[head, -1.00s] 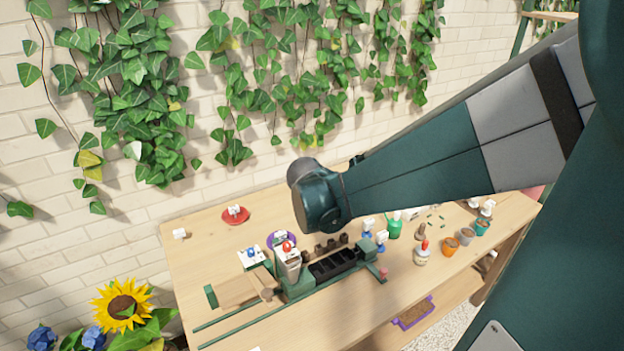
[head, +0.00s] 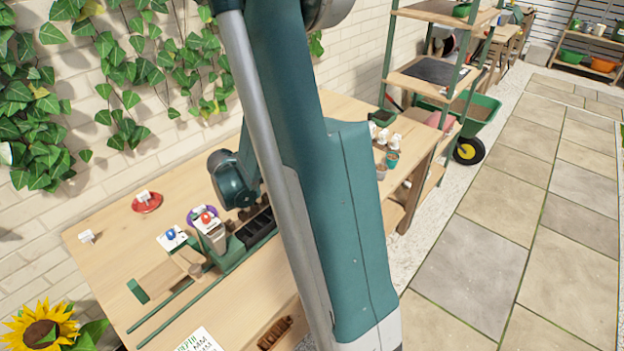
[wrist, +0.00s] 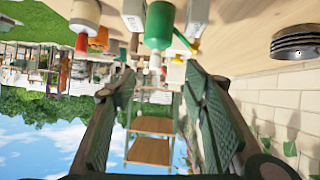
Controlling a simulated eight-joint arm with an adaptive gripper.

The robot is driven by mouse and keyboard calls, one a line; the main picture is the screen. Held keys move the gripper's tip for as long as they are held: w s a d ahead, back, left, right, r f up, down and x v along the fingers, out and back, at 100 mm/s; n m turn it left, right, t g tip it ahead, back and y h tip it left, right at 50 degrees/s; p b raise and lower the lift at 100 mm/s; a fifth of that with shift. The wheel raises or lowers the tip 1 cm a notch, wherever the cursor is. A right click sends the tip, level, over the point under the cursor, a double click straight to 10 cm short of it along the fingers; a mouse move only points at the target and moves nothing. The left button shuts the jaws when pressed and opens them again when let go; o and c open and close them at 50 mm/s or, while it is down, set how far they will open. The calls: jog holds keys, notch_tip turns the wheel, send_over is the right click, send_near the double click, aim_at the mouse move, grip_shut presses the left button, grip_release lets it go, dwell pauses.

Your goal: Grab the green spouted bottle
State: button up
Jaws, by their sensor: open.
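The green bottle (wrist: 159,24) shows at the top middle of the wrist view, which is upside down. Its narrower pale end points toward my gripper (wrist: 160,82). My gripper is open, with one finger on each side of the picture and nothing between them. The bottle lies beyond the fingertips, roughly in line with the gap, and is not touched. In the head view my own arm hides the bottle and the gripper.
A white bottle with a red tip (wrist: 84,18) and an orange pot (wrist: 98,40) stand left of the green bottle in the wrist view. In the head view, a black-celled tray (head: 258,226), a red saucer (head: 147,202) and small pots (head: 391,159) are on the bench.

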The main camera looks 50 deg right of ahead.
jog(key=d+f+m, duration=0.1)
jog(key=d+f+m+g+h, duration=0.1)
jog(key=d, duration=0.1)
jog(key=shift+s+f+b, duration=0.3)
jog(key=shift+s, duration=0.1)
jog(key=shift+b+x, duration=0.55)
jog(key=shift+x, duration=1.85)
jog(key=shift+c, duration=0.7)
jog(key=shift+f, duration=0.1)
grip_shut()
